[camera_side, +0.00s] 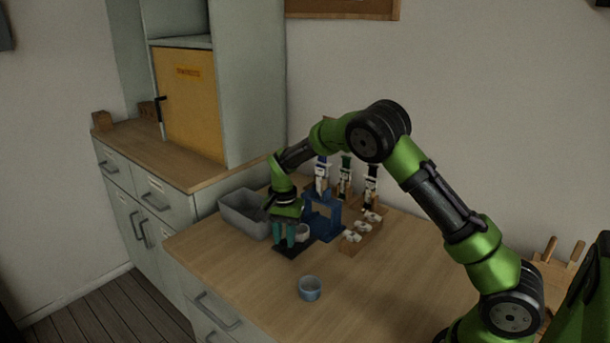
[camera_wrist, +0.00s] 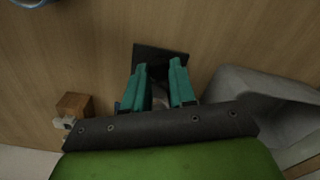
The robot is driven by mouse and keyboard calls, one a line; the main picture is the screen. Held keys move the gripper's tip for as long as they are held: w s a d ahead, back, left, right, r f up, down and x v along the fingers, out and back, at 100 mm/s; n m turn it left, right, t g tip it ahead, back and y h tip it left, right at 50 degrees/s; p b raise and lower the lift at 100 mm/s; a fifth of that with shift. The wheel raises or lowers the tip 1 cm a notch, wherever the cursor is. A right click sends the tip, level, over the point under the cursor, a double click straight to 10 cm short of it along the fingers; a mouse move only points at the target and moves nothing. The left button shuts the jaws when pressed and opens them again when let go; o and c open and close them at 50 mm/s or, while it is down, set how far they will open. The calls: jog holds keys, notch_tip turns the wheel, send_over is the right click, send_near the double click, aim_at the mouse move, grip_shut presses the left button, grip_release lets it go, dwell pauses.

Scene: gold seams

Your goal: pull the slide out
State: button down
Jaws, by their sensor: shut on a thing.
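The slide (camera_side: 287,250) is a flat black plate low on the table, its front end sticking out in front of a blue stand (camera_side: 323,222). A small white cup (camera_side: 302,232) is at the slide's rear part, close behind my fingers. My gripper (camera_side: 284,243) points down with its teal fingers at the slide's front part, shut on it. In the wrist view the slide's dark front end (camera_wrist: 158,54) shows just beyond my gripper (camera_wrist: 161,68). The exact part held between the fingers is hidden.
A grey bin (camera_side: 238,221) stands close on the left. A wooden rack (camera_side: 357,240) with several white items is on the right. A blue-grey cup (camera_side: 310,289) stands in front. Coloured holders line the back. The table between the slide and the blue-grey cup is clear.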

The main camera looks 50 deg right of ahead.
jog(key=c, duration=0.9)
grip_release()
jog(key=shift+d, duration=0.1)
jog(key=shift+r, duration=0.15)
notch_tip(320, 180, up, 17)
jog(key=shift+f, duration=0.15)
